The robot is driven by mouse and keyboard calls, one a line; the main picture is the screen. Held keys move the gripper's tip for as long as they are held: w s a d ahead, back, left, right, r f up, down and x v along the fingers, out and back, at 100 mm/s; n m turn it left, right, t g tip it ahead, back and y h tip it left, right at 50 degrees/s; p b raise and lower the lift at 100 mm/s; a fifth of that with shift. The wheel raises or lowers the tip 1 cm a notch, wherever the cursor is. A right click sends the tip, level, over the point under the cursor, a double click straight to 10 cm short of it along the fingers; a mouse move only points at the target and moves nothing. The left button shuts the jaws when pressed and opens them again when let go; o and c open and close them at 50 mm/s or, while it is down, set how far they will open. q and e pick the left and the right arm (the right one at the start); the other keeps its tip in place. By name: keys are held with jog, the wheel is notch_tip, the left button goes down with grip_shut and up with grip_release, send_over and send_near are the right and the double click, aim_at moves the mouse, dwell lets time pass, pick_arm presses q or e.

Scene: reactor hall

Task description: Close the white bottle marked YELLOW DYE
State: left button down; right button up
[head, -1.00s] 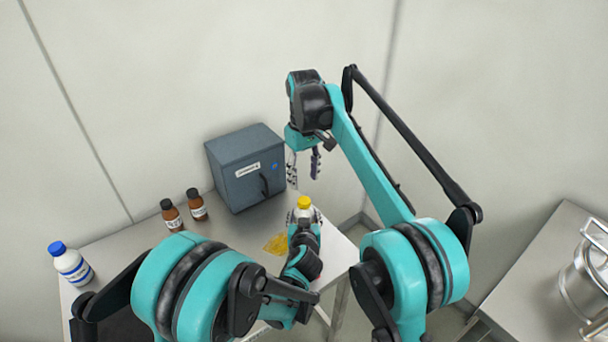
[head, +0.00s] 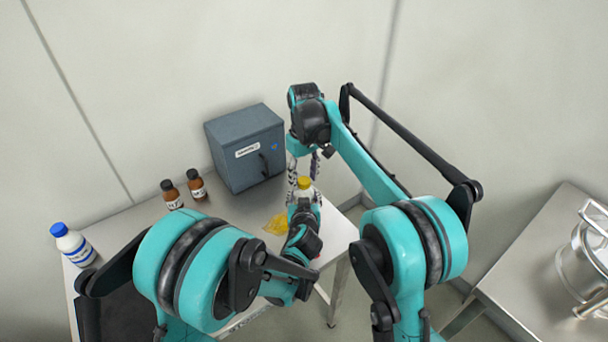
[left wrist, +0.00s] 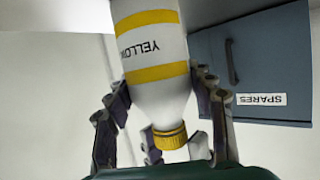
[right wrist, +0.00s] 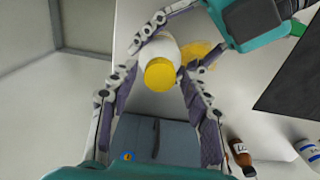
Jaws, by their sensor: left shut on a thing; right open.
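The white bottle (left wrist: 160,85) has yellow bands and shows the letters YELLOW; it also stands in the right wrist view (right wrist: 158,50). A yellow cap (right wrist: 160,74) sits on its mouth; I cannot tell how tight it is. The cap also shows in the left wrist view (left wrist: 170,138) and the head view (head: 305,183). My left gripper (head: 304,205) is shut on the bottle's body, its fingers on both sides. My right gripper (right wrist: 157,88) is open above the bottle, with the cap between its spread fingers, apparently without touching it.
A grey SPARES box (head: 245,150) stands behind on the steel table (head: 140,215). Two brown bottles (head: 171,194) (head: 196,185) and a blue-capped white bottle (head: 73,245) stand left. A yellow patch (head: 277,225) lies beside the left gripper. Another table (head: 535,255) holds a metal vessel (head: 585,262) at right.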

grip_shut()
jog(key=shift+m, duration=0.9)
jog(key=shift+o, duration=0.3)
grip_release()
jog(key=shift+r, duration=0.1)
jog(key=shift+r, duration=2.2)
jog(key=shift+c, duration=0.3)
